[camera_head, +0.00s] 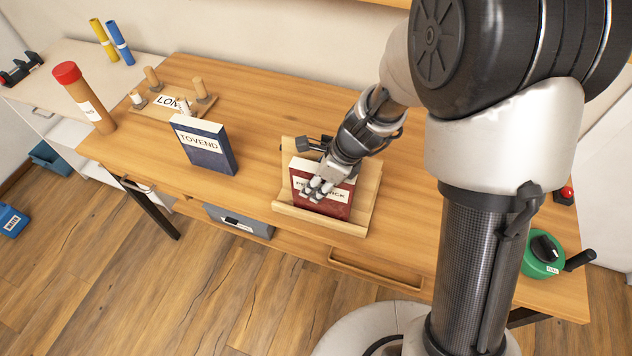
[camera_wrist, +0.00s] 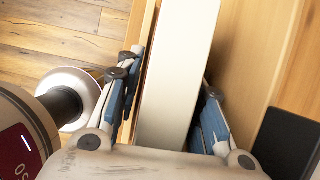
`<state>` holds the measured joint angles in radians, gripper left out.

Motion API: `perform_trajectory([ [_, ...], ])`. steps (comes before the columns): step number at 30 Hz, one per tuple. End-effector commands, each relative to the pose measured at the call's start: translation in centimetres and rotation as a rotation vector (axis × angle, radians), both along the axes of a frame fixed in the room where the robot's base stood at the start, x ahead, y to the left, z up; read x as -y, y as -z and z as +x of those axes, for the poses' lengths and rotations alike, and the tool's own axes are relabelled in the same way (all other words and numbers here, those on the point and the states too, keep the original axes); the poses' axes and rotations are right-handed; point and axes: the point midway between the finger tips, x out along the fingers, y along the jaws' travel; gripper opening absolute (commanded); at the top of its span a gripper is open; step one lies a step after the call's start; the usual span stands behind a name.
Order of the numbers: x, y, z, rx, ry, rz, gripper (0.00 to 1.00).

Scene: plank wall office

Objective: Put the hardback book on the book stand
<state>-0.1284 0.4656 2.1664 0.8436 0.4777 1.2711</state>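A red hardback book (camera_head: 336,207) stands upright, leaning back slightly, on the wooden book stand (camera_head: 318,221). The stand's front ledge runs below the book. My gripper (camera_head: 320,186) is at the book's upper part and hides some of its cover title. In the wrist view, the book's pale top edge (camera_wrist: 176,75) lies between the two fingers of my gripper (camera_wrist: 168,105). The fingers are apart, one on each side, with a gap showing on the right. My gripper looks open around the book.
A blue book (camera_head: 205,148) marked TOVEND stands on the table left of the stand. Behind it is a board with pegs (camera_head: 160,101) and a red-capped tube (camera_head: 85,98). A green round container (camera_head: 541,257) sits at the right. The table's front middle is clear.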

Motion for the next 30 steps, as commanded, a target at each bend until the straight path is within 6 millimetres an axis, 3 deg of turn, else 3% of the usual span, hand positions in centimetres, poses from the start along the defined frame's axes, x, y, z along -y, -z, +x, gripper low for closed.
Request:
perform_trajectory([
  [12,3.1,-8.3,-0.9,0.004,0.005,0.001,0.35],
  [18,4.0,-10.4,-1.3,0.002,0.002,-0.001,0.35],
  [26,4.3,-11.1,-1.5,0.008,-0.013,-0.003,0.35],
  [30,4.6,-13.6,-2.5,0.088,-0.157,-0.037,0.35],
])
